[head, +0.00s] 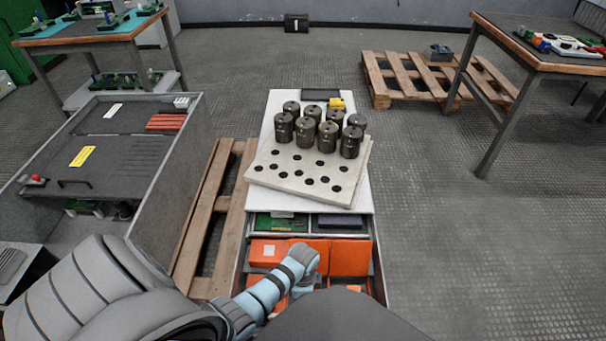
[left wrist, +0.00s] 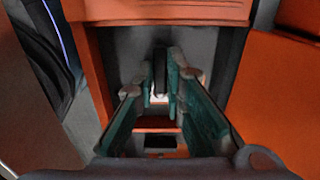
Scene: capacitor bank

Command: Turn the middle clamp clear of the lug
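My left gripper (left wrist: 161,80) shows in the left wrist view with two teal-padded fingers, spread apart and pointing into a grey recess (left wrist: 205,55) framed by orange panels. A narrow dark upright piece (left wrist: 160,70), possibly the middle clamp, stands between the far ends of the fingers. I cannot tell whether either finger touches it. A small white patch (left wrist: 158,99) shows at its foot; I cannot make out the lug. In the head view my left arm reaches to the orange-fronted bay at the bottom, and its gripper is hidden. My right gripper is not in view.
Orange panels (head: 350,257) flank the bay. Above it, a white top (head: 362,198) carries a holed board (head: 300,190) and several dark cylinders (head: 327,137). A grey cabinet (head: 120,150) stands left, beside a wooden pallet (head: 204,210).

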